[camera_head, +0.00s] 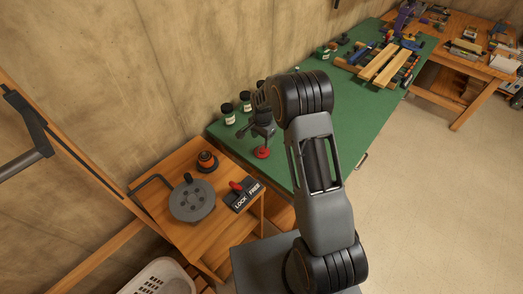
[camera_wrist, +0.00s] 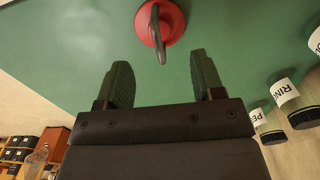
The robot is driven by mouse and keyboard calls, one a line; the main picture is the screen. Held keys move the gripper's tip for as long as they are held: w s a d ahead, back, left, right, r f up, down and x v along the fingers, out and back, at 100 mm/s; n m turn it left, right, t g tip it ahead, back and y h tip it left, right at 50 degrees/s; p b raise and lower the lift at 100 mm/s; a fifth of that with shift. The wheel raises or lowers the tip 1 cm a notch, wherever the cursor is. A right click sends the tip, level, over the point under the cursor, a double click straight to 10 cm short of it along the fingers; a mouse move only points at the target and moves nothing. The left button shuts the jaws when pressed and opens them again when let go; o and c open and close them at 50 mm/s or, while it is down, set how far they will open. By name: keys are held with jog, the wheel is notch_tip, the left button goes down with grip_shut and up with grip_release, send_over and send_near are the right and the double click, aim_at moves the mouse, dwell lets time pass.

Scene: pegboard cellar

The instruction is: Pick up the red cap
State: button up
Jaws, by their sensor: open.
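The red cap (camera_wrist: 176,22) is a round red disc with a grey upright loop or lever on it. It lies on the green tabletop (camera_wrist: 60,40) at the top of the wrist view. In the head view the red cap (camera_head: 262,153) shows near the green table's near left corner, just below my gripper (camera_head: 262,135). In the wrist view my gripper (camera_wrist: 162,76) is open and empty, its two fingers apart. The cap lies ahead of the fingertips, roughly centred between them and clear of both.
Dark-lidded jars (camera_head: 228,113) stand on the green table along the wall; labelled ones (camera_wrist: 286,92) lie right of my fingers in the wrist view. A lower wooden table (camera_head: 165,185) holds a grey round device (camera_head: 192,202) and a LOCK/FREE switch (camera_head: 244,196). Wooden clamps (camera_head: 380,64) lie further back.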

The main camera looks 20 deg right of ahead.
aim_at(262, 150)
jog(key=shift+s+f+p, duration=0.1)
jog(key=shift+f+p, duration=0.9)
jog(key=shift+f, duration=2.15)
jog(key=c, duration=1)
